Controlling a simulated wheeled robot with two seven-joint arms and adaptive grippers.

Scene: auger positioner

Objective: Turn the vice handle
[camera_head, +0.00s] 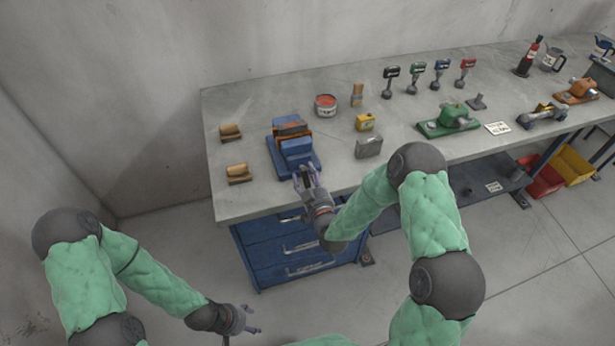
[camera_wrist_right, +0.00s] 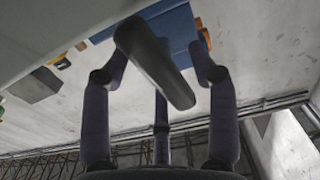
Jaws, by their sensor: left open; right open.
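The blue vice (camera_head: 293,150) with orange-brown parts stands near the left front of the workbench. Its dark, rounded bar-like handle (camera_wrist_right: 155,62) shows close up in the right wrist view, lying at a slant between my fingers. My right gripper (camera_head: 304,176) is at the vice's front end, open, with its fingers spread around the handle. In the wrist view a gap shows between the fingers and the handle on at least the right side. The handle is hard to make out in the head view. My left gripper (camera_head: 246,322) is open and empty, low in front of the bench.
The grey workbench (camera_head: 240,110) holds two wooden blocks (camera_head: 235,172) left of the vice, and a red-topped can (camera_head: 325,105), yellow box (camera_head: 365,122) and grey block (camera_head: 368,146) to its right. A green machine (camera_head: 448,120) stands further right. Blue drawers (camera_head: 290,250) are below.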

